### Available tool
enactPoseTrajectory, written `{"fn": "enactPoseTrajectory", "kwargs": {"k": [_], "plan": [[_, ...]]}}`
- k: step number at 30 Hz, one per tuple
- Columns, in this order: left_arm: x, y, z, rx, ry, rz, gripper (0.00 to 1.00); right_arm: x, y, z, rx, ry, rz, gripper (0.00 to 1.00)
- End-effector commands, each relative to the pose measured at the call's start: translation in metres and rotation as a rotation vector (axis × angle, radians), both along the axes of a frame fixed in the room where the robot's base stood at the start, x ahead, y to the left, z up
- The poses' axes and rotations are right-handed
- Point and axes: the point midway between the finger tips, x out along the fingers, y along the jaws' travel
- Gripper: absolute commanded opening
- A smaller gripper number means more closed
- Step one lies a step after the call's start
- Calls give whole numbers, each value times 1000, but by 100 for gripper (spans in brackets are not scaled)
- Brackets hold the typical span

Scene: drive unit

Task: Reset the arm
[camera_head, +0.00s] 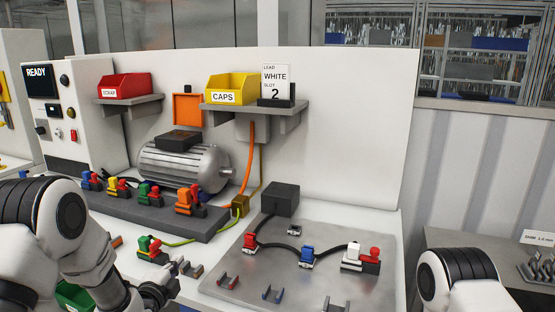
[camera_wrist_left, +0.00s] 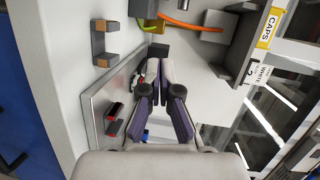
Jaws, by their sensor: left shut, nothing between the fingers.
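My left arm (camera_head: 95,255) comes in from the left, and its gripper (camera_head: 160,292) is low over the bench's front edge, left of the metal plate (camera_head: 350,280). In the left wrist view the left gripper's fingers (camera_wrist_left: 158,72) are together with nothing seen between them. My right arm (camera_head: 455,280) shows only as a rounded link at the lower right; its gripper is out of view.
A grey rail (camera_head: 150,210) with coloured connectors lies before the motor (camera_head: 185,165). A green-and-red connector (camera_head: 150,248) stands near my left gripper. Shelves carry red and yellow bins.

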Motion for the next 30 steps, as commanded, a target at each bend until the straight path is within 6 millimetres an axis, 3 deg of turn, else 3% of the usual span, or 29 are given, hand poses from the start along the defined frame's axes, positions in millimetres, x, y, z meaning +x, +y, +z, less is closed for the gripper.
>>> {"fn": "enactPoseTrajectory", "kwargs": {"k": [8,12,14,17,21,25,27,30], "plan": [[-46,-3,-77,-226,249,70,0,0,0,0,0,1,0,0],[-89,-4,-130,-392,434,160,0,0,0,0,0,1,0,0],[-119,-5,-159,-484,543,228,0,0,0,0,0,1,0,0],[-189,-6,-210,-665,757,410,0,0,0,0,0,0,0,0],[-305,-7,-260,-890,1027,777,0,0,0,0,0,0,0,0],[-394,-6,-274,-1004,1163,1115,0,0,0,0,0,1,0,0],[-422,-6,-275,-1032,1191,1235,0,0,0,0,0,1,0,0],[-439,-6,-274,-1048,1204,1315,0,0,0,0,0,1,0,0]]}}
